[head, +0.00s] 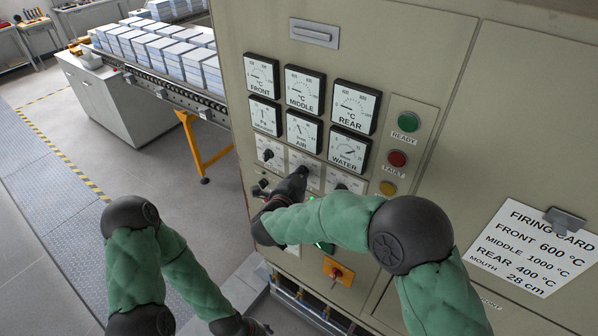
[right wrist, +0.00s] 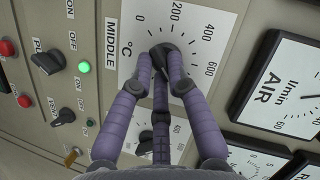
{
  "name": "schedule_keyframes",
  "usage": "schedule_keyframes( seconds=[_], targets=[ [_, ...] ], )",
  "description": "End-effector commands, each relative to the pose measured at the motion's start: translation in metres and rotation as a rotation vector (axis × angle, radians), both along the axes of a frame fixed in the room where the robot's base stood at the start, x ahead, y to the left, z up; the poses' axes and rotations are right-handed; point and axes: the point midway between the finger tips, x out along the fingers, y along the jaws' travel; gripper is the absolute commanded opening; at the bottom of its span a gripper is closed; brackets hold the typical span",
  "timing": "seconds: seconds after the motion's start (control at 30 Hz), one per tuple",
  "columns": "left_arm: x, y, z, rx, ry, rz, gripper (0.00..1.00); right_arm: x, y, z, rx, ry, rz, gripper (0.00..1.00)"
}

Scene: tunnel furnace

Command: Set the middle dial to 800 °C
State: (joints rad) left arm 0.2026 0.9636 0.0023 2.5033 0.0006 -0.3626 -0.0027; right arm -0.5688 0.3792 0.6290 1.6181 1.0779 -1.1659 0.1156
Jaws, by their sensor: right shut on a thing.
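The middle dial (right wrist: 165,50) is a dark knob on a white plate marked MIDDLE and °C. The numbers 0, 200, 400 and 600 show on its scale; the rest is covered. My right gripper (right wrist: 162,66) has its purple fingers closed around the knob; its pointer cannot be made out. In the head view my right gripper (head: 291,183) reaches the middle of the dial row and hides part of it. The MIDDLE gauge (head: 304,91) is above. My left gripper (head: 258,328) is low at the bottom edge, away from the panel, its fingers unclear.
The front dial (head: 268,155) is left of the middle one. READY, FAULT and amber lamps (head: 388,188) are on the right. A firing card (head: 532,247) reads FRONT 600, MIDDLE 1000, REAR 400 °C. An orange switch plate (head: 338,271) is below. A loaded conveyor (head: 160,82) stands behind left.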

Motion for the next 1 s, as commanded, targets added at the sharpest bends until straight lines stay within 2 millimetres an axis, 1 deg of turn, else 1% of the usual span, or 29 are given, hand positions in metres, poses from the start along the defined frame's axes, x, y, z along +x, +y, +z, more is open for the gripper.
schedule_keyframes(
  seconds=[0.03, 0.2, 0.7, 0.73, 0.8, 1.0],
  targets=[
    [-0.0001, 0.0000, 0.0060, 0.000, 0.000, 0.000, 0.55, -0.0001, 0.0001, 0.0019, -0.015, 0.012, -0.001, 0.00],
    [-0.0001, 0.0000, 0.0115, 0.000, 0.000, 0.000, 0.55, 0.0002, 0.0002, 0.0013, -0.051, 0.038, -0.001, 0.00],
    [-0.0002, 0.0000, 0.0125, 0.000, 0.000, 0.000, 0.55, 0.0000, 0.0000, -0.0003, -0.065, 0.048, -0.001, 0.00],
    [-0.0002, 0.0000, 0.0125, 0.000, 0.000, 0.000, 0.55, 0.0000, 0.0000, -0.0003, -0.065, 0.048, -0.001, 0.26],
    [-0.0002, 0.0000, 0.0125, 0.000, 0.000, 0.000, 0.55, 0.0001, 0.0000, -0.0002, -0.064, 0.047, 0.000, 0.41],
    [-0.0002, 0.0000, 0.0126, 0.000, 0.000, 0.000, 0.55, 0.0002, 0.0001, 0.0002, -0.064, 0.047, 0.000, 0.41]
  ],
)
